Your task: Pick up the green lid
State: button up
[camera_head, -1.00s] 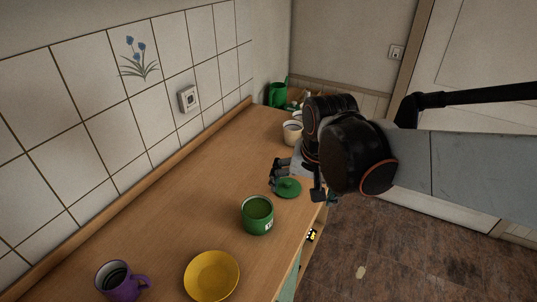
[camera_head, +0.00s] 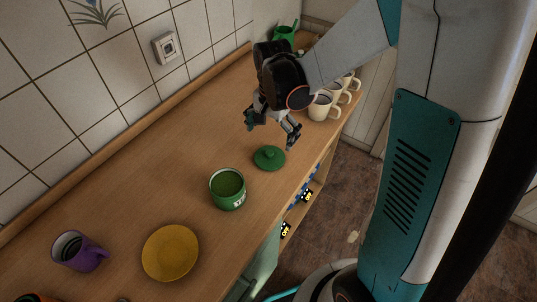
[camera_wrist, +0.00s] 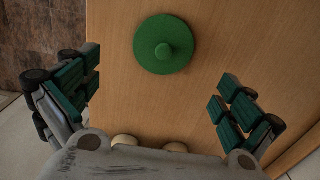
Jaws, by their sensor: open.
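The green lid (camera_head: 269,159) is a round disc with a small knob on top. It lies flat on the wooden counter, knob up, near the counter's front edge. My gripper (camera_head: 271,134) is above the counter, just behind the lid in the head view, open and empty. In the wrist view the lid (camera_wrist: 164,45) lies at the top, between the lines of the two spread fingers and ahead of them. My gripper's fingers (camera_wrist: 158,97) have green pads and touch nothing. The lid is fully visible in both views.
A green canister (camera_head: 228,189) stands close to the lid, towards the lower left. White mugs (camera_head: 323,107) stand behind my gripper. The tiled wall (camera_head: 120,75) bounds the counter.

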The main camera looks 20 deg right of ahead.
aim_at(270, 153)
notch_tip(270, 153, down, 4)
jog(key=shift+r+b, duration=0.1)
jog(key=shift+b, duration=0.25)
jog(key=f, duration=0.1)
jog(key=f+b, duration=0.1)
jog(key=f, duration=0.1)
jog(key=f+b, duration=0.1)
jog(key=f, duration=0.1)
jog(key=shift+w+a+f, duration=0.1)
jog(key=shift+w+a, duration=0.1)
jog(key=shift+a, duration=0.05)
jog(key=shift+s, duration=0.15)
jog(key=c, duration=1.5)
jog(key=shift+c, duration=0.2)
